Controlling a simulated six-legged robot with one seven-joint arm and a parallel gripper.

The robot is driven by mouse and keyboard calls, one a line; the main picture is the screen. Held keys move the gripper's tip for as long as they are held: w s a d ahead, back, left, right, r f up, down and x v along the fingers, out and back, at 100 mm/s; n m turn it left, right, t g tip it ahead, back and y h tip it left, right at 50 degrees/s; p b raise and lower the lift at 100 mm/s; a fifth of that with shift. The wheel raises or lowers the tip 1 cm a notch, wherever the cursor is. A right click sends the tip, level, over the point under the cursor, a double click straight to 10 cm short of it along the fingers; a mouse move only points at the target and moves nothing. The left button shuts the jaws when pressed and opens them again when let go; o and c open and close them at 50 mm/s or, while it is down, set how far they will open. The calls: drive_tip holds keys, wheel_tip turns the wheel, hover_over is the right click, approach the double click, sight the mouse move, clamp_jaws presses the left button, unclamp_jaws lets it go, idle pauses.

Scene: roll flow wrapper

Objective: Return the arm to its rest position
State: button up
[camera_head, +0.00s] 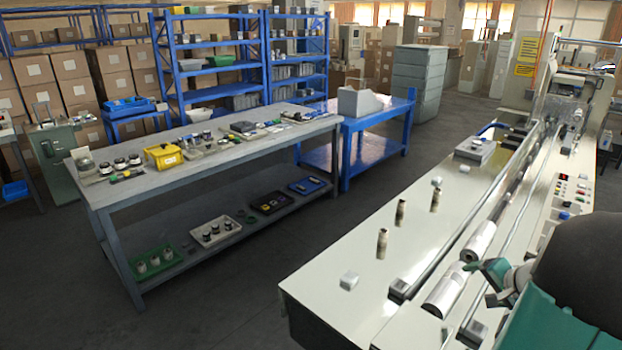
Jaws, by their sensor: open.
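My arm, with teal and black parts, fills the lower right corner of the head view. My gripper (484,282) shows small at the left end of the teal part. Its two fingers stand apart, and nothing shows between them. It appears over the flow wrapper (335,285), a long pale machine, near its metal rollers (446,288). I cannot tell the height of the gripper above the rollers. Part of the machine's near right side is hidden behind my arm.
A grey workbench (110,192) and a blue table (384,116) stand to the left. Open floor (255,300) lies between.

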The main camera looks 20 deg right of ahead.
drive_tip(key=shift+w, duration=0.1)
drive_tip(key=w+a+r+n+g+y, duration=0.1)
drive_tip(key=w+a+r+n, duration=0.2)
drive_tip(key=a, duration=0.6)
drive_tip(key=w+a+r+n+y, duration=0.1)
drive_tip(key=w+a+r+n, duration=0.15)
drive_tip(key=a, duration=0.65)
drive_tip(key=w+a+r+n+g+y, duration=0.15)
drive_tip(key=a+r, duration=0.25)
drive_tip(key=a, duration=0.5)
drive_tip(key=s+a+r+n+h, duration=0.1)
drive_tip(key=s+a+n, duration=0.3)
drive_tip(key=a, duration=0.5)
drive_tip(key=s+a+r+n+h, duration=0.1)
drive_tip(key=s+a+r+n, duration=0.2)
drive_tip(key=s+a, duration=0.3)
drive_tip(key=a, duration=0.4)
drive_tip(key=shift+s+a+n, duration=0.3)
drive_tip(key=shift+s+n, duration=0.1)
